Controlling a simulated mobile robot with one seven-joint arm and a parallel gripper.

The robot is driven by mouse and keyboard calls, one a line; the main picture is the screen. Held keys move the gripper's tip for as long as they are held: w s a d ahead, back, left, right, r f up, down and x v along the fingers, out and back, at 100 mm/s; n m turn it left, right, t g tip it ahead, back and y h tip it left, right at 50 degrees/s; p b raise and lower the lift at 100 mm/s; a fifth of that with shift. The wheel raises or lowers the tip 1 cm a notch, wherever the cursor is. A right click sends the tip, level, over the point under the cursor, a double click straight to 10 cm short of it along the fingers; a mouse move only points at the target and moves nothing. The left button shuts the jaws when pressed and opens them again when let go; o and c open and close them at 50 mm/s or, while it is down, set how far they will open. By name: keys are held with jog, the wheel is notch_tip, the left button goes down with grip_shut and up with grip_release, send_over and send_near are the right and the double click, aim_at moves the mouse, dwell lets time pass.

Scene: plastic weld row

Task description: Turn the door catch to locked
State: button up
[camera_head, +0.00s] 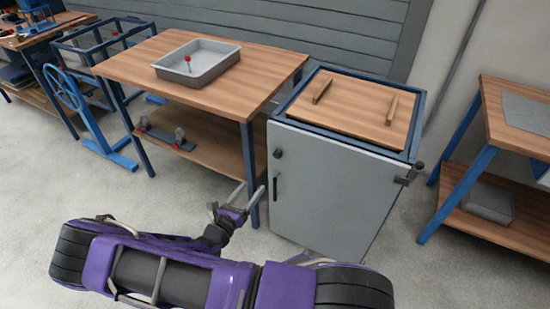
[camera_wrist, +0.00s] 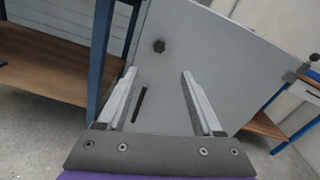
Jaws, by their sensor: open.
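The grey cabinet door (camera_head: 335,190) is closed on a low blue-framed cabinet. The door catch, a small dark knob (camera_head: 278,153), sits near the door's upper left corner. It also shows in the wrist view as a dark lobed knob (camera_wrist: 158,46), and its turn position is too small to read. A dark vertical handle (camera_head: 275,188) is below it, also seen in the wrist view (camera_wrist: 140,104). My gripper (camera_head: 254,190) is open and empty, in front of the door's left edge. In the wrist view my gripper (camera_wrist: 158,72) has its fingers apart, pointing toward the door below the knob.
A wooden workbench (camera_head: 125,66) with a grey tray (camera_head: 212,68) stands to the left; its blue leg (camera_head: 250,175) is close to my gripper. A hinge (camera_head: 408,176) is at the door's right. Another bench (camera_head: 500,125) stands at right. Floor between is clear.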

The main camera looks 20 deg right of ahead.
aim_at(276, 155)
jog(key=b+x, duration=0.1)
jog(key=x, duration=1.5)
jog(key=shift+w+d+r, duration=0.1)
grip_shut()
